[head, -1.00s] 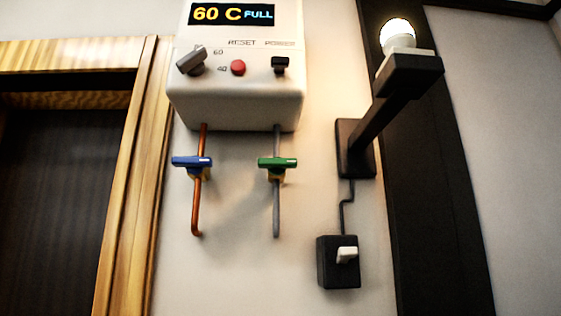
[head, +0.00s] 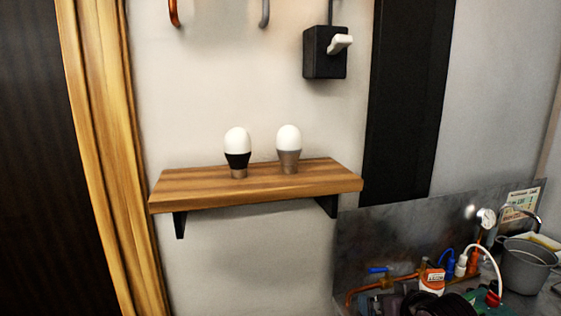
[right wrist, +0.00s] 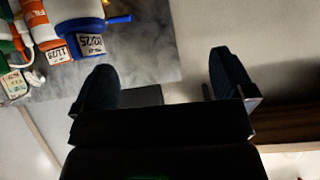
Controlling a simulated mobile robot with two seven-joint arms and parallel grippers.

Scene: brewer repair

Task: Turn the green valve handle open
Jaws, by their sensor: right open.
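The green valve handle is out of view now; only the lower ends of the copper pipe (head: 174,12) and the grey pipe (head: 264,12) show at the top edge of the head view. My right gripper (right wrist: 165,88) is open in the right wrist view, its two dark fingers wide apart with nothing between them. Dark shapes at the bottom right of the head view may be part of my right arm; I cannot tell. My left gripper is in neither current view.
A wooden shelf (head: 200,190) holds a black-based bulb (head: 237,150) and a grey-based bulb (head: 289,146). A black switch box (head: 322,55) is on the wall above. At lower right are a blue-handled valve (head: 379,270), several bottles and a grey bucket (head: 527,268). The wall below the shelf is clear.

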